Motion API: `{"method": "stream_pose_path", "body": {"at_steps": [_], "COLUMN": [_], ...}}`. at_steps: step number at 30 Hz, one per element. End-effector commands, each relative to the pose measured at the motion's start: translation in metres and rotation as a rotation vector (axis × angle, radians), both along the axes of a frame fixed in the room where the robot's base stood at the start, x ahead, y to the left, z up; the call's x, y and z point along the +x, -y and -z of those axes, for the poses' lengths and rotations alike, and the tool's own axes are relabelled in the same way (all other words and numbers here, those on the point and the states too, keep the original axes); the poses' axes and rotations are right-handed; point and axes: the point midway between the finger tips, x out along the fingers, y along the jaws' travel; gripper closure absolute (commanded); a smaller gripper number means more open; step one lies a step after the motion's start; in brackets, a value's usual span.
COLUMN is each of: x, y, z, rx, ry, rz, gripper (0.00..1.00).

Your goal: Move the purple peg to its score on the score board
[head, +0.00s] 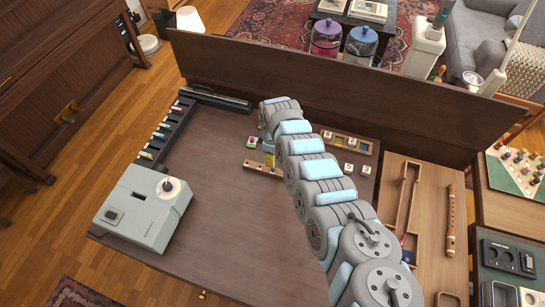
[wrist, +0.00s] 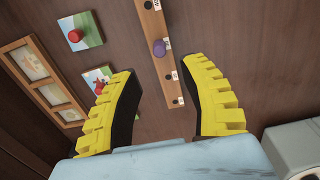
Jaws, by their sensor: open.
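The score board is a narrow wooden strip with dark holes and small white labels. It lies on the brown table in the head view (head: 256,167) and runs between my fingers in the wrist view (wrist: 153,25). The purple peg (wrist: 159,48) stands on the strip near a label, seen from above, just beyond my fingertips. I cannot make out the peg in the head view. My gripper (wrist: 161,66) is open and empty, with yellow ribbed fingers on either side of the strip. In the head view my gripper (head: 269,160) is over the board, partly hidden by my arm.
A picture tile with a red knob (wrist: 75,35) lies left of the board, and another tile (wrist: 97,78) is partly behind my left finger. A wooden tray of tiles (head: 345,142) lies further right. A grey-green device (head: 143,208) stands at the front left. The table's middle is clear.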

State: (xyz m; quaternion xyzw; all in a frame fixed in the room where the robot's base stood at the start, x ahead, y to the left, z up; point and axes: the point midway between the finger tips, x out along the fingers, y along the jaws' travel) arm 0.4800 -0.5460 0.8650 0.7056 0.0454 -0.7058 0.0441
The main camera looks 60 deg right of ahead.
Motion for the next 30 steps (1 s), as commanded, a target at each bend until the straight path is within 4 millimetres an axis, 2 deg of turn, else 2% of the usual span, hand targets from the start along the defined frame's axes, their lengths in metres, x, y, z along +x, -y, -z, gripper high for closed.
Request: {"method": "stream_pose_path", "body": {"at_steps": [30], "x": [0.001], "y": [0.0], "z": [0.083], "rx": [-0.002], "ry": [0.0], "rz": [0.0], "gripper": [0.56]}}
